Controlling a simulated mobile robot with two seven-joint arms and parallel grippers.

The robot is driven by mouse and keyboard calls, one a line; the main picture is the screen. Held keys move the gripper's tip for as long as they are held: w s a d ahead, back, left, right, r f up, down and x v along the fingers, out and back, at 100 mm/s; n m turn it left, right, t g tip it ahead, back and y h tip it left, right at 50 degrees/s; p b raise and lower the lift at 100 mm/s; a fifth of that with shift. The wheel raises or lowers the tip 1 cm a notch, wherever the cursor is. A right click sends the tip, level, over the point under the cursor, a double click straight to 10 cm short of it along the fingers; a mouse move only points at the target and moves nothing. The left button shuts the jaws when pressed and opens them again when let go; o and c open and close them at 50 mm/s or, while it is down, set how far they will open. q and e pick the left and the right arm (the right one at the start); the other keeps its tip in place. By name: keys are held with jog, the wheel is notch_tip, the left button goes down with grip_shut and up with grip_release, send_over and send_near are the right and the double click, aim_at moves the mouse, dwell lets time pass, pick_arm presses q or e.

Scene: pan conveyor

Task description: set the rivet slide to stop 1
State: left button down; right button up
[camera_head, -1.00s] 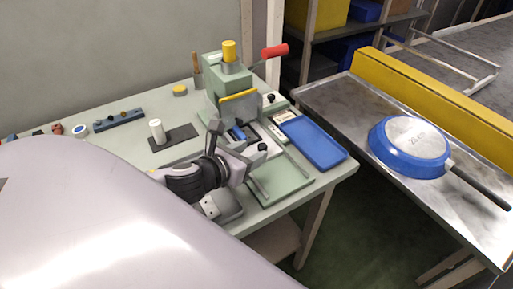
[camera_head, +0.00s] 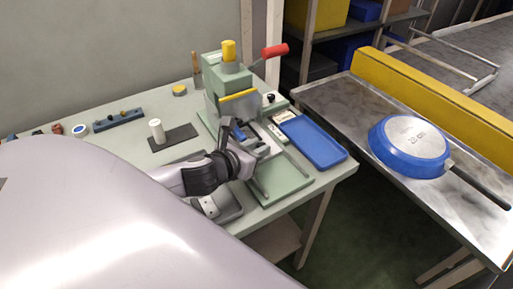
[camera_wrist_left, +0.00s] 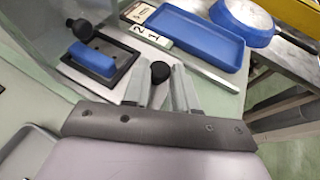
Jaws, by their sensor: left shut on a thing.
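The green riveting press (camera_head: 222,90) stands on the bench, with the slide in front of it. My left gripper (camera_head: 262,150) is at the front of the slide. In the left wrist view its two fingers (camera_wrist_left: 160,90) are closed around a round black knob (camera_wrist_left: 160,72). The knob is mostly hidden in the head view. A blue piece (camera_wrist_left: 92,60) sits in a dark frame beside it. The stop label (camera_wrist_left: 147,33) shows the numbers 2 and 1, in the left wrist view. Which stop the slide is at cannot be told. My right gripper is not in view.
A blue tray (camera_head: 315,142) lies right of the slide. A blue pan (camera_head: 408,148) rests on the metal conveyor (camera_head: 335,95). A white cylinder (camera_head: 157,131) stands on a dark plate to the left. The press has a red-handled lever (camera_head: 274,50).

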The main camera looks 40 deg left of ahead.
aim_at(247, 138)
pick_arm(q)
jog(key=a, duration=0.1)
jog(key=w+a, duration=0.1)
jog(key=a+p, duration=0.1)
jog(key=a, duration=0.1)
jog(key=shift+w, duration=0.3)
jog(key=c, duration=0.9)
grip_release()
jog(key=shift+v, duration=3.6)
